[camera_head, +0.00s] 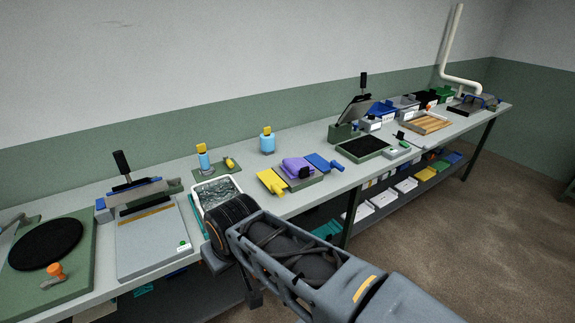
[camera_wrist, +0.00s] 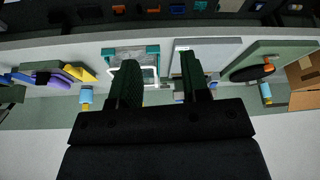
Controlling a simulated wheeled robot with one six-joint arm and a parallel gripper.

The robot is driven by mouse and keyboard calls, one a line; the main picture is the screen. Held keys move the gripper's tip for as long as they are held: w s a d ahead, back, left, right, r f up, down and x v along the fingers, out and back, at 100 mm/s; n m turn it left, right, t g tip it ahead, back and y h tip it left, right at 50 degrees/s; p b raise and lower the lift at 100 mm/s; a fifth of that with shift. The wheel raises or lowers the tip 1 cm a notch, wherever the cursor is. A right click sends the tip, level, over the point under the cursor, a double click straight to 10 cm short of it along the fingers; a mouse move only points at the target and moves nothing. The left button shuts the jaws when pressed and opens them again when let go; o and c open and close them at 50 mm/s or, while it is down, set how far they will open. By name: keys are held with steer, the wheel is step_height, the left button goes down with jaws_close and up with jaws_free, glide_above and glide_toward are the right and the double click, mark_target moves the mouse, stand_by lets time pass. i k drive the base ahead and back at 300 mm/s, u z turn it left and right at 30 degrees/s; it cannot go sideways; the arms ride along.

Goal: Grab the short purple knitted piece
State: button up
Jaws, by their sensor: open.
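The purple knitted piece (camera_head: 297,166) lies on a grey-green stand on the long bench, between a yellow piece (camera_head: 271,181) and a blue piece (camera_head: 323,163). A small black block (camera_head: 305,172) sits at its front edge. In the wrist view, which looks upside down, the purple piece (camera_wrist: 47,80) is at the far left. My gripper (camera_wrist: 159,64) is open, with nothing between its fingers, and well to one side of the purple piece. In the head view, the end of my arm is left of and nearer than the purple piece; the fingers cannot be made out.
A white-rimmed tray (camera_head: 197,190) stands beside my arm's end. Blue bottles with yellow caps (camera_head: 267,141) stand behind. A grey plate (camera_head: 150,245) and a black disc (camera_head: 46,244) are at left. A black pad (camera_head: 362,148) and several boxes are at right. Bins fill the lower shelf.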

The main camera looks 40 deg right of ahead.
mark_target(304, 171)
steer(key=z, duration=0.4)
steer(key=i, duration=0.85)
steer(key=z, duration=0.6)
